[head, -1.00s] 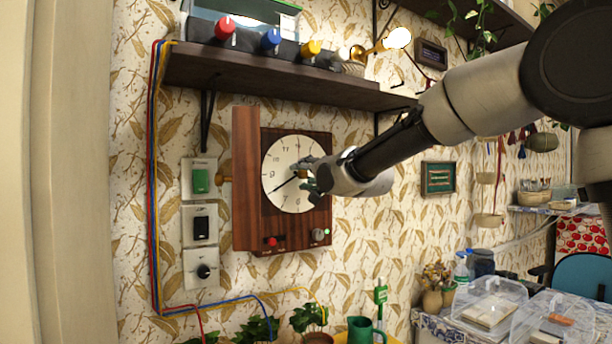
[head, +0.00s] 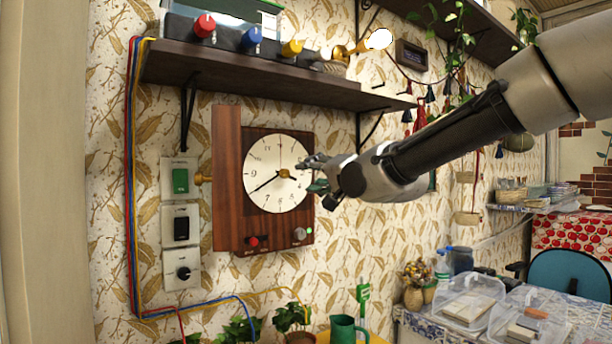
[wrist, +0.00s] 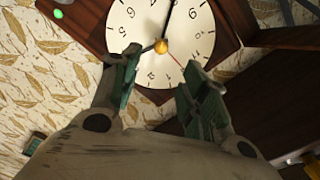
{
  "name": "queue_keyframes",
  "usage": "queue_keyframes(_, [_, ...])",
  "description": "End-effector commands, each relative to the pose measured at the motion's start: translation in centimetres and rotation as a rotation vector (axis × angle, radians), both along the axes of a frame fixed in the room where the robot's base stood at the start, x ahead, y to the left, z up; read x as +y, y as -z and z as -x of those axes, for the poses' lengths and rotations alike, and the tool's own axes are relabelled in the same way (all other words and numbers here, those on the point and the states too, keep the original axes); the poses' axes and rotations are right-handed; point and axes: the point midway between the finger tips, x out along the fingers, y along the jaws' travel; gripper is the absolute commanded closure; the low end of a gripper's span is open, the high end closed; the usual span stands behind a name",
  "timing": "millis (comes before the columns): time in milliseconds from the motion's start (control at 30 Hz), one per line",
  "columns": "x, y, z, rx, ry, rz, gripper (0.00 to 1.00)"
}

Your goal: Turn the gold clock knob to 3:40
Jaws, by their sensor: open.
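The white clock face (head: 265,195) sits in a dark wooden case on the wall. Its gold knob (head: 283,173) is at the centre and is uncovered. The long black hand points at about 8, and the short black hand points right and slightly down, between 3 and 4. A thin red hand points up near 12. My gripper (head: 316,174) is open and empty, just right of the face and apart from the knob. In the wrist view the clock is upside down, with the gold knob (wrist: 162,46) beyond and between my spread fingers (wrist: 160,78).
A hinged wooden door (head: 227,178) stands open at the case's left. A dark shelf (head: 260,82) hangs above. Wall switches (head: 181,226) are at left.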

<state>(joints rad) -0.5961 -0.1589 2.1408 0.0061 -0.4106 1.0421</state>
Motion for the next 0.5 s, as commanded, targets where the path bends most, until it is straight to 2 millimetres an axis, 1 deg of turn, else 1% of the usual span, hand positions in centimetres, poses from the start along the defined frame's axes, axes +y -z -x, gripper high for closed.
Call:
queue_keyframes(400, [-0.05,0.01,0.08,-0.001,0.0,0.001,0.55])
queue_keyframes(467, [-0.05,0.04,0.08,-0.01,0.0,0.017,0.55])
queue_keyframes(500, [-0.06,0.44,0.08,-0.013,0.0,0.051,0.55])
